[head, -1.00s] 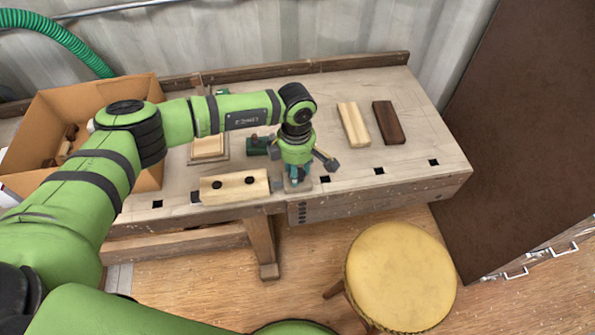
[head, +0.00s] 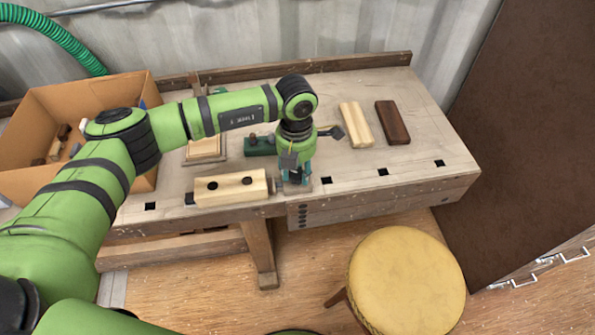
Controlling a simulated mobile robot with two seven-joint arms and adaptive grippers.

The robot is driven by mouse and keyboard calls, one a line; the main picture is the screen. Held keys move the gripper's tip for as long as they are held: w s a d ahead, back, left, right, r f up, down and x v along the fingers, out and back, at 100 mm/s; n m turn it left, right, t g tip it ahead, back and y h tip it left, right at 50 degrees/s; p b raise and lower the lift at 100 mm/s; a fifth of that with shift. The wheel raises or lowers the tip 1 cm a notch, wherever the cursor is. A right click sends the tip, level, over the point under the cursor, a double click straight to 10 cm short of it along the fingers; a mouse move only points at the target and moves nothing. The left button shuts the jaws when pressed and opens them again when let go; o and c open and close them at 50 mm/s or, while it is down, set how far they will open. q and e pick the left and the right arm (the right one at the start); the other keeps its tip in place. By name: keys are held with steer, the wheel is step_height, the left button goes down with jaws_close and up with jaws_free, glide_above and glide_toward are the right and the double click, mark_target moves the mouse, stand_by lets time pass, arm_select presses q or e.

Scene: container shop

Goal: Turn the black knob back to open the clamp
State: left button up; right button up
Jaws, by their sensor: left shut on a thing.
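My left gripper (head: 296,177) points straight down at the front edge of the workbench (head: 400,165), just right of a pale wooden block (head: 230,187) with two dark round spots. Its fingers are shut low over a small base on the bench top. The black knob is not clearly visible; the fingers and wrist cover the spot they hold. Small dark metal parts (head: 271,186) sit between the block's right end and the gripper. I cannot make out the clamp's jaws. My right gripper is out of view.
A dark green tool (head: 259,146) lies behind the wrist. A pale board (head: 355,125) and a dark brown board (head: 392,122) lie to the right. A cardboard box (head: 95,92) stands left. A yellow stool (head: 406,281) stands in front, near a brown cabinet (head: 530,130).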

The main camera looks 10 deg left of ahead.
arm_select(q)
steer(key=n, duration=0.1)
steer(key=n+b, duration=0.1)
steer(key=n, duration=0.2)
steer(key=shift+s+a+f, duration=0.15)
steer(key=shift+s+f, duration=0.2)
steer(key=shift+f, duration=0.05)
steer(key=shift+n+b, duration=0.45)
steer(key=shift+n, duration=1.05)
steer(key=shift+d, duration=0.2)
steer(key=o, duration=1.1)
steer(key=shift+r, duration=0.1)
steer(key=shift+o, duration=0.2)
steer(key=shift+s+r, duration=0.1)
steer(key=shift+r, duration=0.05)
steer(key=shift+r, duration=0.1)
